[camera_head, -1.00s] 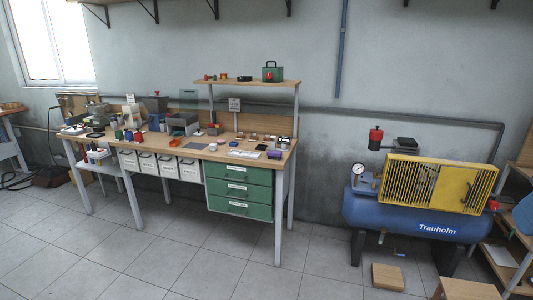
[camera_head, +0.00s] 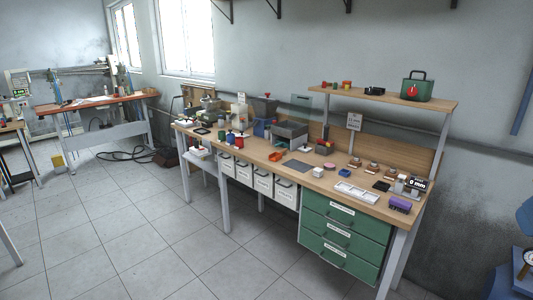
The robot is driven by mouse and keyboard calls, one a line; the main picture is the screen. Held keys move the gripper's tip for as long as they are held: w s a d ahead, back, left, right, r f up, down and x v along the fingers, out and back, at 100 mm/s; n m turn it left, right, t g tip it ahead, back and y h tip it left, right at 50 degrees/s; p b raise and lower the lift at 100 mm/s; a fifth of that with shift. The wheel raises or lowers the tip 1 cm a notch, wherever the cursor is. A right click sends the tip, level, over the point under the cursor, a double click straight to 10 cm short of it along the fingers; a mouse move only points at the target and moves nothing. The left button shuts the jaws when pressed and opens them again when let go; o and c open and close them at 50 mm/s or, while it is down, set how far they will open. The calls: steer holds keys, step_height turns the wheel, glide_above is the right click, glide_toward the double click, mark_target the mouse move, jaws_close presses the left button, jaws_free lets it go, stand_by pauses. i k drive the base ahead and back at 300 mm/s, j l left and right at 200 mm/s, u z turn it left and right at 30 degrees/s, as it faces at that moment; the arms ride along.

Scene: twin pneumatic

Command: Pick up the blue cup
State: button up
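I cannot make out a clear blue cup. On the wooden workbench (camera_head: 262,166) stand several blue things: a larger blue item (camera_head: 262,128) toward the back, a small dark blue item (camera_head: 221,135) beside a red one near the front edge, and a small flat blue item (camera_head: 365,173) at the right. They are too small to tell whether any is a cup. My gripper is not in view.
Green drawers (camera_head: 344,236) and white bins (camera_head: 263,182) hang under the bench. A shelf (camera_head: 430,102) above holds a green toolbox (camera_head: 417,88). A blue compressor (camera_head: 503,285) shows at the right edge. Another bench (camera_head: 95,103) stands back left. Tiled floor (camera_head: 130,235) in front is clear.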

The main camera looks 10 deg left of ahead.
mark_target(231, 138)
steer(key=i+j+u, duration=0.25)
steer(key=i+u, duration=0.55)
steer(key=i, duration=0.15)
steer(key=i+u, duration=0.35)
steer(key=i, duration=0.15)
steer(key=i+l+u, duration=0.2)
steer(key=i+u, duration=0.2)
steer(key=i+z, duration=0.15)
steer(key=i, duration=0.3)
steer(key=i+j+z, duration=0.15)
steer(key=i, duration=0.3)
steer(key=i+j+z, duration=0.15)
steer(key=i, duration=0.25)
steer(key=i+z, duration=0.35)
steer(key=i+j+z, duration=0.2)
steer(key=z, duration=0.2)
steer(key=i+j+z, duration=0.35)
steer(key=i+l, duration=0.05)
